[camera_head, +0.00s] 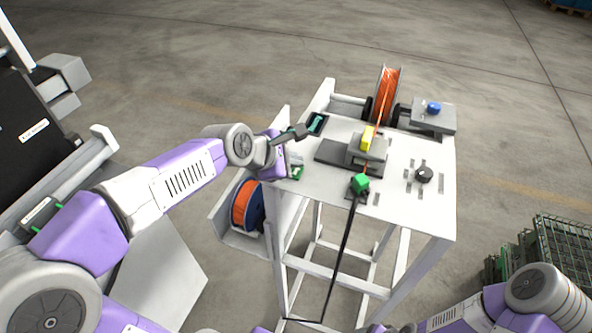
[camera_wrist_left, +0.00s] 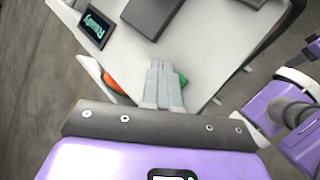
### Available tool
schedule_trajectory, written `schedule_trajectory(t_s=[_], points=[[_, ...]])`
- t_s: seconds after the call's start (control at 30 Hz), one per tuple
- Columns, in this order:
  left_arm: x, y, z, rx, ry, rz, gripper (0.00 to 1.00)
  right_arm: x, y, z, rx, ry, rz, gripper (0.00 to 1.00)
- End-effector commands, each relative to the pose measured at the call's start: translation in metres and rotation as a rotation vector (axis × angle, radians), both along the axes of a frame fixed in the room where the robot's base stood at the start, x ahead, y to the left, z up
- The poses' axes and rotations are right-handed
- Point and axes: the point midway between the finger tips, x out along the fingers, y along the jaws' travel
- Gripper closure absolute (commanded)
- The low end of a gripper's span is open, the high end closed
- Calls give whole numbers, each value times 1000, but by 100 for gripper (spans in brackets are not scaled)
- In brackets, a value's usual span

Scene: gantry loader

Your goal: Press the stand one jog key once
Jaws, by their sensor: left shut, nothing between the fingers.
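My left gripper (camera_head: 292,157) is shut and empty over the left edge of the white-topped stand (camera_head: 395,215). In the left wrist view its closed fingers (camera_wrist_left: 163,75) reach towards a green part (camera_wrist_left: 181,78), which they partly cover. In the head view a small green part (camera_head: 297,173) sits at the stand's left edge, close below the gripper. A small dark display (camera_head: 316,123) lies beyond the gripper; it also shows in the wrist view (camera_wrist_left: 95,28) with lit teal text. I cannot make out a key label or tell whether the fingers touch anything. My right gripper is out of view.
An orange reel (camera_head: 386,95) stands at the back and another (camera_head: 246,205) at the lower left. A yellow block (camera_head: 368,138), green block (camera_head: 359,184), black knob (camera_head: 424,174) and blue knob (camera_head: 433,108) stand up. Green crates (camera_head: 553,255) are at right.

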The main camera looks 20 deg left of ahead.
Motion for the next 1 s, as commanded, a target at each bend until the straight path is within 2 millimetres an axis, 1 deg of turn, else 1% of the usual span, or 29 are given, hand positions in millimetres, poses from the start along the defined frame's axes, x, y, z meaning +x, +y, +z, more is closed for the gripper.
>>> schedule_trajectory(t_s=[0.77, 1.0], points=[[0, 0, 0, 0, 0, 0, 100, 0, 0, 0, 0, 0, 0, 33], [0, 0, -7, 1, 1, 0, 100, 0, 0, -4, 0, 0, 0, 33]])
